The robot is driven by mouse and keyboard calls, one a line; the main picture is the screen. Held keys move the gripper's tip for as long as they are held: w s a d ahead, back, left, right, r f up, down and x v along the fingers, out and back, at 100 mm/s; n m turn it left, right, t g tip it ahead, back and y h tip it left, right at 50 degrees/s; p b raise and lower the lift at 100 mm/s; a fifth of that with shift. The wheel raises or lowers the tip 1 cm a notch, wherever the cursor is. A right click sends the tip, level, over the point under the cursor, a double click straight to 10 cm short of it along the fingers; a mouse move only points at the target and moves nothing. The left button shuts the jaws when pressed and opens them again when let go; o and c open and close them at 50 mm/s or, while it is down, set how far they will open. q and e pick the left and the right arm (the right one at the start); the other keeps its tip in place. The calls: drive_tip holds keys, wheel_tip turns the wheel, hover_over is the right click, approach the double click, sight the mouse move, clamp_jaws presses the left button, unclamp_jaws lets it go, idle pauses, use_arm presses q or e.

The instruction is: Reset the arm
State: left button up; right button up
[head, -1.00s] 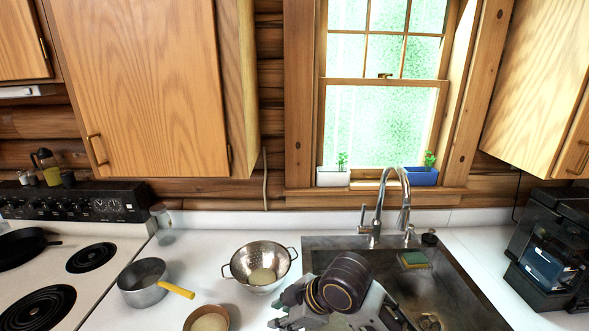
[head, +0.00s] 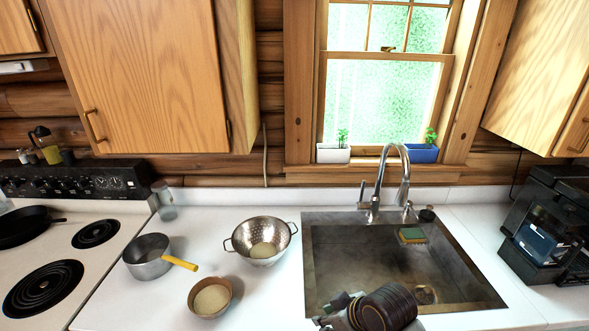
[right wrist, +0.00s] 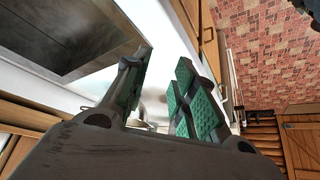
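My right gripper (head: 338,308) is at the bottom of the head view, at the front left edge of the sink, partly cut off with its dark arm link. In the right wrist view its two green-padded fingers (right wrist: 163,85) stand apart with nothing between them. My left gripper does not show in either view.
The sink (head: 330,262) with a curved faucet (head: 383,180) lies beyond the right gripper. A colander (head: 262,257), a bowl (head: 210,297) and a yellow-handled saucepan (head: 148,262) stand on the left counter. A black coffee machine (head: 548,235) stands at right.

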drive_tip(key=s+d+f+m+g+h, duration=0.1)
drive_tip(key=s+d+f+m+h, duration=0.15)
drive_tip(key=s+d+f, duration=0.35)
drive_tip(key=s+d+f+m+h, duration=0.2)
drive_tip(key=s+d+m, duration=0.15)
drive_tip(key=d, duration=0.45)
wheel_tip(320, 180, down, 37)
drive_tip(key=s+g+b, duration=0.1)
drive_tip(key=s+b, duration=0.1)
drive_tip(key=b, duration=0.3)
drive_tip(key=s+d+f+b, duration=0.2)
drive_tip(key=s+f, duration=0.9)
drive_tip(key=f, duration=0.2)
drive_tip(key=s+d+f+g+b, duration=0.1)
drive_tip(key=s+d+f+b, duration=0.2)
drive_tip(key=s+f, duration=0.8)
drive_tip(key=shift+s+f, duration=0.25)
drive_tip(key=shift+f, duration=0.65)
